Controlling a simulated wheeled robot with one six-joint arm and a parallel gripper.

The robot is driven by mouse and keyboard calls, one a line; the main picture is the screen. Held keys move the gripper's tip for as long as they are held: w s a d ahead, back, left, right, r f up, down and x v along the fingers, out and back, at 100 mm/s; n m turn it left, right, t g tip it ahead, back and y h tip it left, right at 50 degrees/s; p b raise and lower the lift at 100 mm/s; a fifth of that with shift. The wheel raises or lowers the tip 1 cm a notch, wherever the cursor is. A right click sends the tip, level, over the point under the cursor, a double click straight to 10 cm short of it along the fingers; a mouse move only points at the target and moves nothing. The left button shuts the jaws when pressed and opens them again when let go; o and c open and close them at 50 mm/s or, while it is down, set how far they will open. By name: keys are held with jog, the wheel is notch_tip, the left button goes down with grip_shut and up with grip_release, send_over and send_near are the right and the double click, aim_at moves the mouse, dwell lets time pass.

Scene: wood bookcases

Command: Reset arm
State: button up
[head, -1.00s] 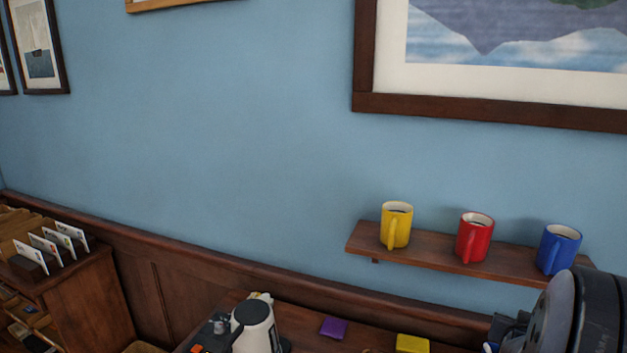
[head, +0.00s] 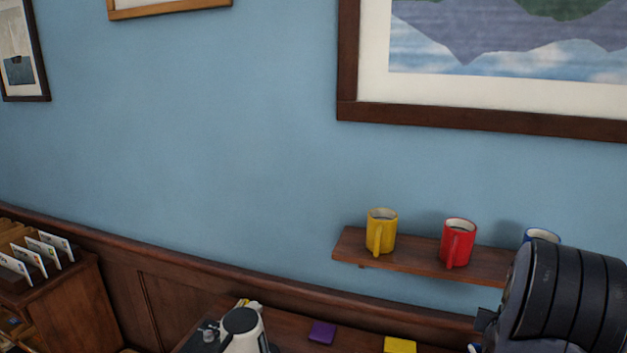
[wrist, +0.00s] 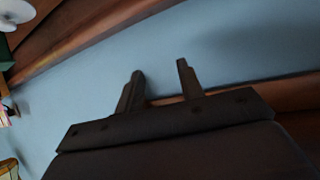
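My gripper (wrist: 160,76) shows in the wrist view with its two dark fingers apart and nothing between them. Blue wall fills the space beyond the fingertips. In the head view my black arm covers the lower right corner, and the gripper itself cannot be made out clearly there.
A wall shelf (head: 410,269) holds a yellow mug (head: 381,233), a red mug (head: 457,243) and a blue mug (head: 541,237), partly hidden by my arm. A cabinet (head: 75,305) holds cards at left.

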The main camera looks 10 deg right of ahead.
jog(key=shift+w+d+r+p, duration=0.15)
jog(key=shift+w+d+p, duration=0.25)
jog(key=shift+w+d, duration=0.15)
